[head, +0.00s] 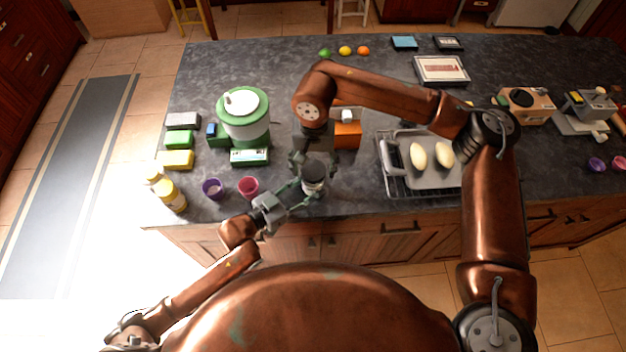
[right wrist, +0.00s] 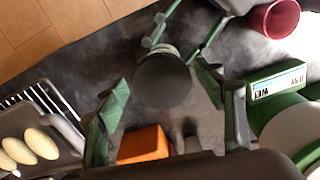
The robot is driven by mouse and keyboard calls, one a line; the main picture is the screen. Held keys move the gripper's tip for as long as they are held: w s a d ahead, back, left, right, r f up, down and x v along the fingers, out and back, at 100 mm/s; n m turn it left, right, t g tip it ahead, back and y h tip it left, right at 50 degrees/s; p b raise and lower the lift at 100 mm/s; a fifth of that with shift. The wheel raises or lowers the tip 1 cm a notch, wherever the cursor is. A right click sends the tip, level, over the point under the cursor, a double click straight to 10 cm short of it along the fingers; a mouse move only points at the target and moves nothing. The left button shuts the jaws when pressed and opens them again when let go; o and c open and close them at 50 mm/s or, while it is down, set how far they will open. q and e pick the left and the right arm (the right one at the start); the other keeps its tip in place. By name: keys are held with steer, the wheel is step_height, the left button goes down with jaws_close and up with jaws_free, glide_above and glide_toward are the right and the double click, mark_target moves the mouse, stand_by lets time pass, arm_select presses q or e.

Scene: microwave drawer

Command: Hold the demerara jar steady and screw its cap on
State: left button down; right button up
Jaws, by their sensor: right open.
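The demerara jar (head: 314,184) stands upright near the counter's front edge, with a pale label. In the right wrist view its round dark top (right wrist: 163,82) faces me, and it looks like the cap sitting on the jar. My left gripper (head: 307,188) comes from the left with a finger on each side of the jar and is shut on it; its fingers also show in the right wrist view (right wrist: 174,46). My right gripper (head: 313,162) is above and just behind the jar, pointing down. Its green fingers (right wrist: 170,115) are wide apart and empty, not touching the dark top.
An orange box (head: 347,135) stands behind the jar to the right. A grey tray (head: 400,173) with pale oval items is further right. A red cup (head: 248,187), a purple cup (head: 212,188) and a green-and-white canister (head: 243,128) are to the left.

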steer(key=n, duration=0.6)
